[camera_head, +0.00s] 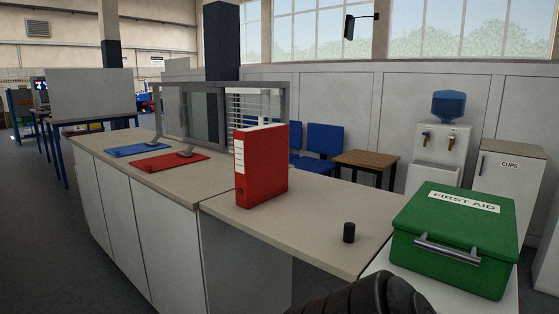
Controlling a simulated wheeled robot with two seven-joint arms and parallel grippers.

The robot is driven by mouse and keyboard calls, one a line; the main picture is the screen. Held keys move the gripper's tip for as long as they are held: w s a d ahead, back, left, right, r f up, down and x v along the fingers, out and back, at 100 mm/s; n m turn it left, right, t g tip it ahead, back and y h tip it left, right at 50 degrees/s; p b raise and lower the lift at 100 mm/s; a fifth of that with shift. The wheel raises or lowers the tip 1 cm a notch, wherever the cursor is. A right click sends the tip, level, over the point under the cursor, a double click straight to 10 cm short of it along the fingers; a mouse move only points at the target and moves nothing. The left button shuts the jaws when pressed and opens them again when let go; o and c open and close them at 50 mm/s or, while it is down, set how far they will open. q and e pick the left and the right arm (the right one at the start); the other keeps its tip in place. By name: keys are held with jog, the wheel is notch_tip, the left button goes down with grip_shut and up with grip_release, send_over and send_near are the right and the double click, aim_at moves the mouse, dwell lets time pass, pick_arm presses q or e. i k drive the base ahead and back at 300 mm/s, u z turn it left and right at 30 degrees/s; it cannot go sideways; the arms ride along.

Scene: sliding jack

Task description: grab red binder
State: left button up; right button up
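The red binder (263,170) stands upright on the beige counter (310,218), with its spine and a white label facing left of the view. Nothing touches it. A dark rounded part of one of my arms shows at the bottom edge, right of centre, in front of the counter. No gripper fingers show in the view, so neither gripper can be seen near the binder.
A small black cylinder (349,232) stands on the counter right of the binder. A green first aid box (455,240) sits at the right on a white surface. Red (168,163) and blue (137,150) mats lie left, beside a framed window partition (207,115).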

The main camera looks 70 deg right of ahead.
aim_at(261, 153)
jog(key=z, duration=1.15)
jog(key=i, duration=1.1)
jog(key=z, duration=0.95)
